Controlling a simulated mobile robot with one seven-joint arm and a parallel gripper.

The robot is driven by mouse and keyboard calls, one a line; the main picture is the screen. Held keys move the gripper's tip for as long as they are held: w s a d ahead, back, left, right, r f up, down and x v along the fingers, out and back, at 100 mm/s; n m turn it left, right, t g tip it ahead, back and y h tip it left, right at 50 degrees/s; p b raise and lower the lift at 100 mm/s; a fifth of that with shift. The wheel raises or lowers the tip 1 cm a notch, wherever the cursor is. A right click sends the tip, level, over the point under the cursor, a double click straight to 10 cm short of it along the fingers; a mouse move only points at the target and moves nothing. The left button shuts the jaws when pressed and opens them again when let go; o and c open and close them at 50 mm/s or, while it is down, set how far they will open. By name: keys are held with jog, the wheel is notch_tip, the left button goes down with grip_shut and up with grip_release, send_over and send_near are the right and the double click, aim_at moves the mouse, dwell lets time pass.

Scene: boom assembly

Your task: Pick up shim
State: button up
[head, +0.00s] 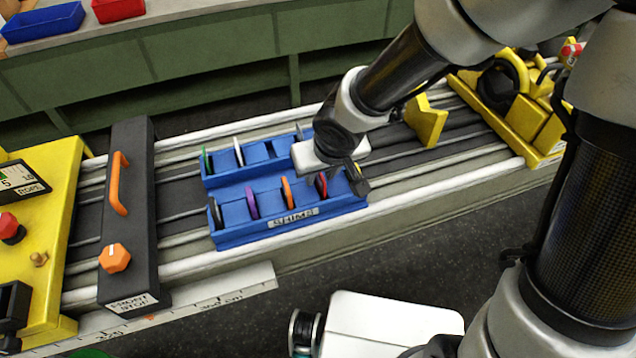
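A blue rack (235,232) labelled SHIMS sits on the rails in the middle of the head view. Several thin round shims stand upright in its slots. The front row holds a dark one (216,213), a purple one (251,203), an orange one (287,193) and a red one (321,185). The back row shows a green one (206,160) and a white one (239,152); its right part is partly hidden by my arm. My gripper (360,184) is over the right end of the rack, beside the red shim. Its fingers are small and partly hidden, so I cannot tell their opening.
A black bar (130,220) with an orange handle, labelled FRONT STOP, crosses the rails at left. Yellow fixtures stand at far left (50,180) and upper right (545,125). A yellow block (427,122) sits on the rails behind my gripper.

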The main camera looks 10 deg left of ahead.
jog(key=shift+s+d+r, duration=0.1)
jog(key=shift+s, duration=0.05)
jog(key=shift+c, duration=1.2)
grip_shut()
